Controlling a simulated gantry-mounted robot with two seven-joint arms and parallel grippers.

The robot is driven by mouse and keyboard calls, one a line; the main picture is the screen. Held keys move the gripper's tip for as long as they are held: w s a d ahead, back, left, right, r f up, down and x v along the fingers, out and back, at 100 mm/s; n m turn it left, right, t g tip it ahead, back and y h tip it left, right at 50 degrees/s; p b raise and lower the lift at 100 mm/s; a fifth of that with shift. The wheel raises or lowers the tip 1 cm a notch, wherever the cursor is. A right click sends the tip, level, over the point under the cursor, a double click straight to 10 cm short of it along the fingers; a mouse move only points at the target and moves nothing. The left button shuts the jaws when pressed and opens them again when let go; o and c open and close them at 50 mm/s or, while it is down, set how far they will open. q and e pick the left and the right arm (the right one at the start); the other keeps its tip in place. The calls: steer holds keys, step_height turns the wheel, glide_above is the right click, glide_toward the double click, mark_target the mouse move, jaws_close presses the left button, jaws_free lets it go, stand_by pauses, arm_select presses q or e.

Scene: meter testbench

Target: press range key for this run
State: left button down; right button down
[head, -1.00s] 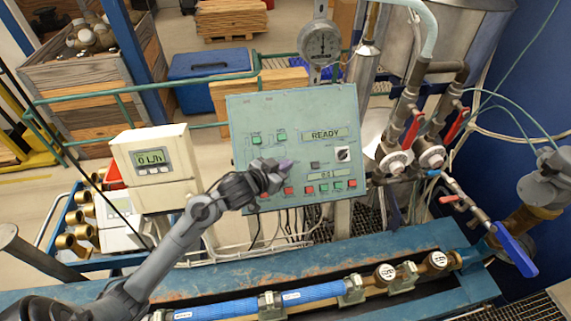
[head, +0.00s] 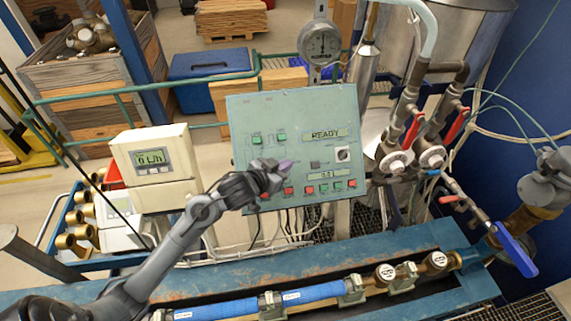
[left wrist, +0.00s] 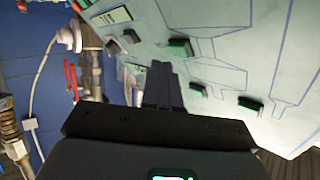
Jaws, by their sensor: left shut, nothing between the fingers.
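The pale green control panel (head: 240,115) stands behind the blue bench, with a READY display (head: 324,134). No range label is readable. My left gripper (head: 284,165) is shut and empty, its purple tip in front of the panel, left of the dark key. In the left wrist view the dark fingers (left wrist: 160,78) point toward the panel face (left wrist: 210,60); contact cannot be told. My right gripper is not in view.
A cream meter box (head: 155,160) with a lit display stands left of the panel. Pipes with red-handled valves (head: 414,130) rise to the right. A blue pipe (head: 215,308) lies along the bench in front. A pressure gauge (head: 319,42) is above the panel.

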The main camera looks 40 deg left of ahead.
arm_select(q)
steer(key=shift+w+f, duration=0.1)
stand_by(0.3)
steer(key=shift+w+a+f, duration=0.1)
steer(key=shift+a+f, duration=0.1)
steer(key=shift+w+a+f, duration=0.2)
steer(key=shift+a+f, duration=0.05)
stand_by(1.1)
steer(key=shift+s+d+r+p, duration=0.1)
steer(key=shift+r+p, duration=0.05)
steer(key=shift+p, duration=0.2)
steer(key=shift+s+d+r+p, duration=0.3)
steer(key=shift+d+r+p, duration=0.05)
steer(key=shift+r+p, duration=0.1)
steer(key=shift+s+d+r+p, duration=0.2)
steer(key=shift+d+r+p, duration=0.1)
steer(key=shift+r+p, duration=0.1)
steer(key=shift+s+d+r+p, duration=0.95)
steer(key=shift+d+r, duration=0.25)
